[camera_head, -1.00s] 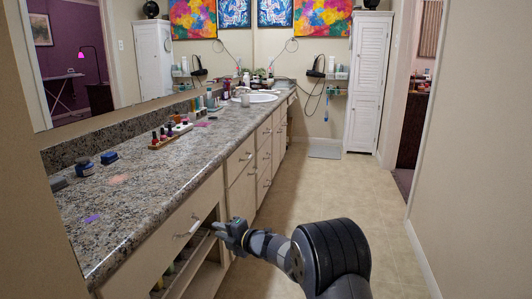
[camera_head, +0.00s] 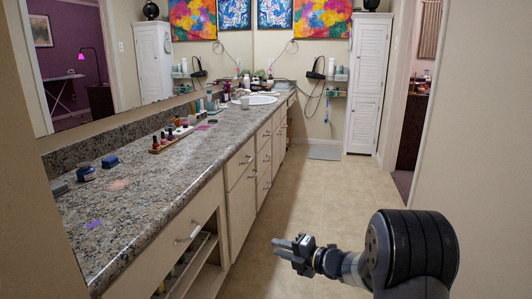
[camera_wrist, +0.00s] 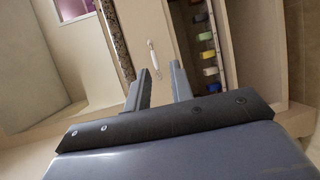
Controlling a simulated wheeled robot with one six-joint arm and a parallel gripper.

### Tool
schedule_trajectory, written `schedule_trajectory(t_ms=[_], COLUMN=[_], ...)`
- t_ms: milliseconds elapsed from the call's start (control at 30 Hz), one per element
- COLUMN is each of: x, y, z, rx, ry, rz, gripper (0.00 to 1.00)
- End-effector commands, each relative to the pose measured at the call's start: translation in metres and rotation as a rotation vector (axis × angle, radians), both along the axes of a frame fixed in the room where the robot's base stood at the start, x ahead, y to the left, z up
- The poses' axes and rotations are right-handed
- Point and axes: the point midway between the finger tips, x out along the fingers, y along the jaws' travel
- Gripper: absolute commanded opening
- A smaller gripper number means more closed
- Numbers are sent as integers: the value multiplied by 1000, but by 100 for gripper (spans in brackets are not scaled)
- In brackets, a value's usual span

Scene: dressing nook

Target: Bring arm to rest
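My gripper (camera_head: 287,246) is over the open floor in the head view, to the right of the vanity cabinet. Its two fingers point left toward the drawer and are apart with nothing between them. In the wrist view the fingers (camera_wrist: 160,85) also show spread and empty. My gripper touches nothing.
A wall (camera_head: 480,150) stands close on the right, and a white louvred cabinet (camera_head: 367,85) at the back.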

Motion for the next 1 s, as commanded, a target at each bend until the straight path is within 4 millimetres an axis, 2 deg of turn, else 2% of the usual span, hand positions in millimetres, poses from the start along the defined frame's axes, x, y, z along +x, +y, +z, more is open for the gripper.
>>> schedule_trajectory(t_ms=[100, 233, 500, 1000], x=[-13, -24, -20, -21], y=[-19, -33, -33, -30], z=[7, 9, 8, 11], rx=[-1, -1, -7, 0], ry=[0, 1, 39, 46], rz=[-4, -4, -68, -85], gripper=[22, 22, 22, 22])
